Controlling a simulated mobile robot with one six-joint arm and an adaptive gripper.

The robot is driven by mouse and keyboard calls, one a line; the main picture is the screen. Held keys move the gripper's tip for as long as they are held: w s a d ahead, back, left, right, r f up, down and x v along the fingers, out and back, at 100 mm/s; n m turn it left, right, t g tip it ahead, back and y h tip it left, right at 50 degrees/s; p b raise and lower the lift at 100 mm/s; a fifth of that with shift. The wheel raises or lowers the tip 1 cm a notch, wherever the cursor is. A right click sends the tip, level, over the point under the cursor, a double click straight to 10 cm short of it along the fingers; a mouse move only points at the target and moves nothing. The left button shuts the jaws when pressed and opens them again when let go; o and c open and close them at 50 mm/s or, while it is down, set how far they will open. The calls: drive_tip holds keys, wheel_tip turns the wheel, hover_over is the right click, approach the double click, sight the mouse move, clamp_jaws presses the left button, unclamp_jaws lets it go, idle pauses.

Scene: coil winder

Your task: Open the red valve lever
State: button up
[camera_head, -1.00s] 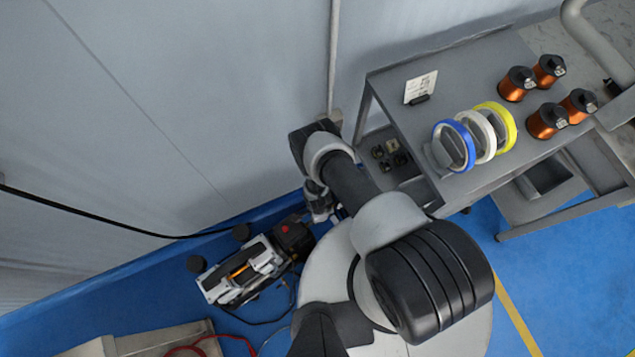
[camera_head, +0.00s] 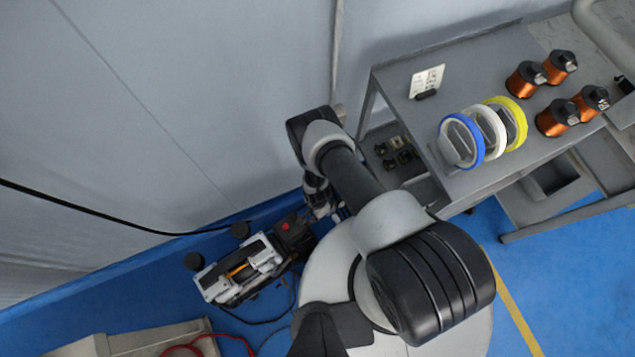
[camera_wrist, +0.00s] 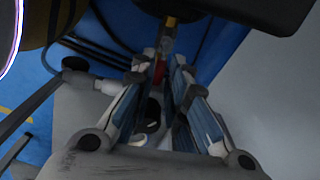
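In the wrist view, a small red part (camera_wrist: 160,72), likely the valve lever, shows near my gripper's tips (camera_wrist: 164,68). It sits below a brass fitting (camera_wrist: 170,24) under a dark body. My gripper's blue-padded fingers are apart with a gap between them, and the red part shows in or just beyond that gap. Contact cannot be made out. In the head view, my gripper (camera_head: 321,200) points down beside the grey and black machine (camera_head: 243,270) on the floor and is mostly hidden by my arm. The lever cannot be made out there.
A grey wall (camera_head: 200,90) stands close behind. A grey table (camera_head: 470,65) at the right holds tape rolls (camera_head: 465,141) and copper coils (camera_head: 525,80). A black cable (camera_head: 110,212) hangs along the wall. Blue floor (camera_head: 565,280) is free at the lower right.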

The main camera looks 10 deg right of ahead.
drive_tip(key=o, duration=0.3)
wheel_tip(320, 180, up, 12)
idle(0.7)
idle(0.4)
